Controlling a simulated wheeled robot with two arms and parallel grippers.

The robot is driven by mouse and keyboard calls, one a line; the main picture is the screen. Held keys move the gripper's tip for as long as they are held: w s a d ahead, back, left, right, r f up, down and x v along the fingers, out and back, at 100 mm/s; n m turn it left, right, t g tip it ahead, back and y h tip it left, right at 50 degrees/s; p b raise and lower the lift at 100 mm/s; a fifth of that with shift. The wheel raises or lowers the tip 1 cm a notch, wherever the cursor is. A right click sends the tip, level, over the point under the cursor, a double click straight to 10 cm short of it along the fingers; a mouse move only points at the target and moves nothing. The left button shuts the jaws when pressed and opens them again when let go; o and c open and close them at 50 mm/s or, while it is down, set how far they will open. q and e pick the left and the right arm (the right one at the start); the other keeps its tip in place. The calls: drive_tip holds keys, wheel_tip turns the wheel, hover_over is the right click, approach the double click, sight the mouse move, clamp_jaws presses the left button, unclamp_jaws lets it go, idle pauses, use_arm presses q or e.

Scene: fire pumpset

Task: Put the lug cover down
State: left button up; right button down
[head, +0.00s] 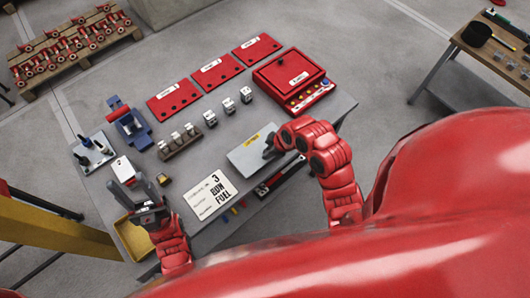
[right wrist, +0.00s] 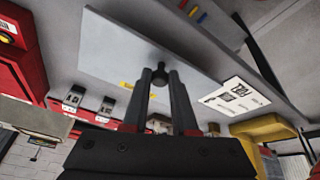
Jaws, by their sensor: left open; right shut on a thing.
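The lug cover (head: 240,161) is a flat grey plate with a yellow label and a black knob. It is over the front right part of the grey table in the head view. My right gripper (head: 269,148) is shut on its knob. In the right wrist view the fingers (right wrist: 160,82) close on the knob, and the plate (right wrist: 115,40) spreads behind them. I cannot tell whether the plate touches the table. My left gripper (head: 147,205) is open at the table's left front, by the yellow bin (head: 131,240); I see nothing in it.
A white "BDN FUEL" card (head: 211,195) lies left of the cover. A red tool tray (head: 277,178) is at the front edge. Behind are small grey modules (head: 228,105), a module rack (head: 180,142), red panels (head: 174,100) and a red button box (head: 289,80). A blue vise (head: 129,128) stands left.

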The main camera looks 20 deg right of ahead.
drive_tip(key=shift+w, duration=1.15)
drive_tip(key=shift+w+a+f+b, duration=0.1)
drive_tip(key=shift+w+f+b, duration=0.2)
drive_tip(key=shift+b, duration=0.25)
wheel_tip(320, 180, down, 3)
drive_tip(key=shift+f+b, duration=0.1)
drive_tip(key=shift+b, duration=0.55)
drive_tip(key=shift+s, duration=0.1)
drive_tip(key=c, duration=0.7)
unclamp_jaws()
